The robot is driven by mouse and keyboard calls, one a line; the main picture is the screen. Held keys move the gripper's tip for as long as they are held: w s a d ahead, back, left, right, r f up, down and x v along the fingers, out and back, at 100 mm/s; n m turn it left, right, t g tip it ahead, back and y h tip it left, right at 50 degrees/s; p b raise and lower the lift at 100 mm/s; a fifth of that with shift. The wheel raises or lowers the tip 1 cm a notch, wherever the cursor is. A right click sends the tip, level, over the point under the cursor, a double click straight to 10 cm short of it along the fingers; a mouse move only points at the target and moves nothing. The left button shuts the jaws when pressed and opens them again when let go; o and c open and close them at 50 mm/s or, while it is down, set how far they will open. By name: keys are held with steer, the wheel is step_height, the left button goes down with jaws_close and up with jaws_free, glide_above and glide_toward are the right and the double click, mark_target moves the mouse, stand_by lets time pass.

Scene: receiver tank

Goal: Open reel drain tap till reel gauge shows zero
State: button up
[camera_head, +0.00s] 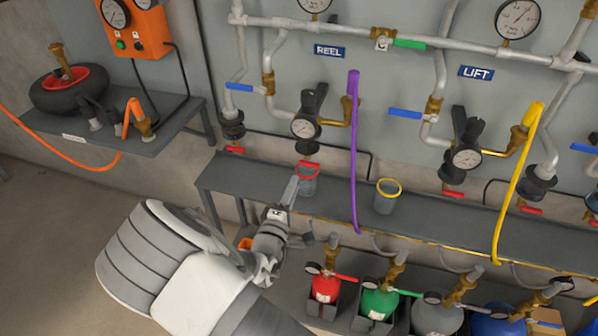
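The REEL sign (329,51) is on the back panel. Below it, the reel gauge (305,128) has a white round face on a black body; its needle is too small to read. A black fitting (307,147) hangs under the gauge. Red (309,165) shows just below it, at a grey cup (308,186) on the shelf; I cannot separate the drain tap's handle from the cup's rim. My gripper (293,190) reaches up from below, with its tip beside the cup's left side. Its fingers overlap in this view, so their opening and any contact are unclear.
A purple hose (353,150) hangs right of the reel gauge. A yellow-rimmed cup (386,199) stands on the grey shelf (430,220). Another red-handled tap (235,150) is at left. Red (325,288) and green (379,302) bottles stand below the shelf, right of my arm.

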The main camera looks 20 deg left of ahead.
steer(key=s+p, duration=0.1)
steer(key=s, duration=0.9)
steer(key=shift+d, duration=0.3)
steer(key=shift+w, duration=0.1)
